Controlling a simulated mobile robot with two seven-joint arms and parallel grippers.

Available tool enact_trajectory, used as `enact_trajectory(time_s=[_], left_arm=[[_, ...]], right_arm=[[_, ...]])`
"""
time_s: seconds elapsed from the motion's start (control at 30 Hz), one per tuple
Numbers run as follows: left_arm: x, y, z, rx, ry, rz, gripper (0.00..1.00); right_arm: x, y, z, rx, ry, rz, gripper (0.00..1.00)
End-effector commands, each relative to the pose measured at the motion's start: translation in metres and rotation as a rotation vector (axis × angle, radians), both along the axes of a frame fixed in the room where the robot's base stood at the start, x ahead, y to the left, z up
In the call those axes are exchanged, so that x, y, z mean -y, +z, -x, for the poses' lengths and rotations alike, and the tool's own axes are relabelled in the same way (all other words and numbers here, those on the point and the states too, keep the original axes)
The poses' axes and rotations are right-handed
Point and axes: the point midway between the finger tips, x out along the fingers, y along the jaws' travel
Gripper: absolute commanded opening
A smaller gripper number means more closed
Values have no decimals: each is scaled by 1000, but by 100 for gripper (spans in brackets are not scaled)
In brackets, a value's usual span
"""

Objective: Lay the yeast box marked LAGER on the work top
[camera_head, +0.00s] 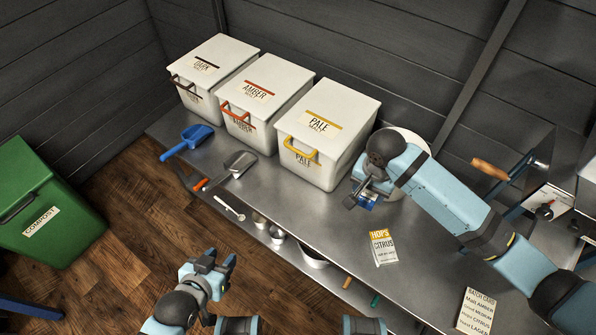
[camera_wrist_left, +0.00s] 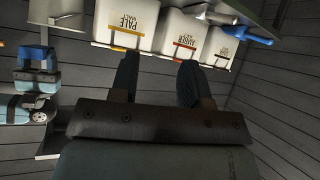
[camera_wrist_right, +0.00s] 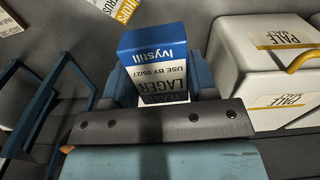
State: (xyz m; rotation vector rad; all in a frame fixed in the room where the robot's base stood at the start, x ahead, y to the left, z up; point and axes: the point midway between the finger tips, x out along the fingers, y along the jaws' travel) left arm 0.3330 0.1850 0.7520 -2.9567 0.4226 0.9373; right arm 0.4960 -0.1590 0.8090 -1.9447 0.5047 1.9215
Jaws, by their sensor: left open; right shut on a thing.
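The LAGER yeast box, blue and white, is in my right gripper. It shows clearly in the right wrist view (camera_wrist_right: 155,65), label readable, and as a small blue patch in the head view (camera_head: 367,203). My right gripper (camera_head: 360,196) is shut on it, over the work top just right of the pale malt bin. The box looks held above the surface; the exact gap cannot be told. The grey metal work top (camera_head: 270,192) runs along the wall. My left gripper (camera_head: 216,262) is open and empty, in front of the bench; its fingers show in the left wrist view (camera_wrist_left: 158,85).
Malt bins marked dark (camera_head: 208,75), amber (camera_head: 262,100) and pale (camera_head: 328,130) line the back. A blue scoop (camera_head: 188,142), metal scoop (camera_head: 238,164), CITRUS hops packet (camera_head: 383,248) and batch card (camera_head: 476,311) lie in front. The top between scoops and hops packet is fairly clear.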

Motion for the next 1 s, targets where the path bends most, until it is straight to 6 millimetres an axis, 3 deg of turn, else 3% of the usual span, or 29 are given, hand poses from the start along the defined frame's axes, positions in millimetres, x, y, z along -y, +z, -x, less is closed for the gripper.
enact_trajectory(time_s=[0.03, 0.37, 0.47, 0.8, 1.0], left_arm=[[1, -13, 0, -2, 2, 4, 43], [3, -14, -3, 2, 10, 15, 43], [2, -18, -4, 5, 9, 12, 43], [-2, -28, -5, 26, -8, -10, 43], [0, -28, -6, 39, -12, -9, 43]], right_arm=[[-5, -15, -1, -5, -27, -4, 30], [-10, -26, -3, -14, -83, -1, 30], [-9, -44, -3, -16, -84, 0, 30], [-9, -136, -3, -13, -82, 1, 30], [-9, -171, -3, -12, -81, 0, 30]])
